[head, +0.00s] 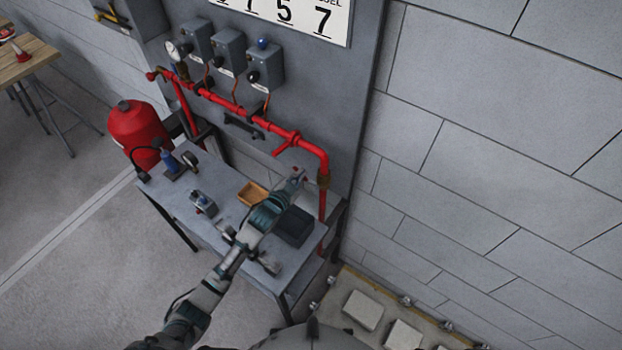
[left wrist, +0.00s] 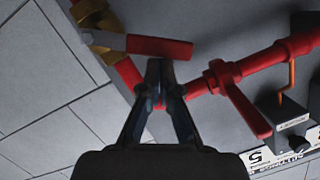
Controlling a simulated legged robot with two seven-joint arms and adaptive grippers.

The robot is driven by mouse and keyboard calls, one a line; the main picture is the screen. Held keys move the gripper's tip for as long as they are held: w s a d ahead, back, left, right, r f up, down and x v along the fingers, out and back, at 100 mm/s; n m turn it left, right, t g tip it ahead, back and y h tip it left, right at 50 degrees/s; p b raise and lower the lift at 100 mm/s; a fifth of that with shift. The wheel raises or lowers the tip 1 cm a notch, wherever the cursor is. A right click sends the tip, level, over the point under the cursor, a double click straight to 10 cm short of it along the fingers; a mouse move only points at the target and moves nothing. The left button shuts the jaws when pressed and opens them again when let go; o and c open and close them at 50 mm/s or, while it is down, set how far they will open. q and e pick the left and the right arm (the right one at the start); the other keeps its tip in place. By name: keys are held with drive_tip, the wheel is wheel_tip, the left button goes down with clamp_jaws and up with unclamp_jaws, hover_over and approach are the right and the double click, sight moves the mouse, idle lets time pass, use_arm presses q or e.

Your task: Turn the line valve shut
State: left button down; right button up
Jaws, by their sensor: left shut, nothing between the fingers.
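The red pipe (head: 237,110) runs along the grey panel and bends down at its right end. A brass valve (head: 323,182) sits on the down-going length and also shows in the left wrist view (left wrist: 103,22). Its lever, with a red grip (left wrist: 160,47), sticks out to the side at an angle to the pipe. My left gripper (head: 299,178) is shut and empty. In the left wrist view its fingertips (left wrist: 158,66) are close beside the red grip; I cannot tell if they touch. A second red lever (left wrist: 248,110) hangs from the pipe's level run. My right gripper is not in view.
A grey table (head: 184,208) stands below the pipe, with a dark bin (head: 294,226), a wooden tray (head: 252,193) and small fittings. Switch boxes (head: 265,66) and a gauge (head: 176,50) are above. A red tank (head: 139,132) stands left. The right wall is bare.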

use_arm(q)
drive_tip(key=a+f+n, duration=0.1)
drive_tip(key=w+f+n, duration=0.1)
drive_tip(key=a+f+n+g+h, duration=0.1)
drive_tip(key=f, duration=0.1)
drive_tip(key=shift+w+a+n, duration=0.3)
drive_tip(key=shift+w, duration=0.05)
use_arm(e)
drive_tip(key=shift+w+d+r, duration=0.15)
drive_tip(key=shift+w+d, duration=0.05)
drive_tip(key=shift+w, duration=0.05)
use_arm(q)
drive_tip(key=shift+a, duration=0.1)
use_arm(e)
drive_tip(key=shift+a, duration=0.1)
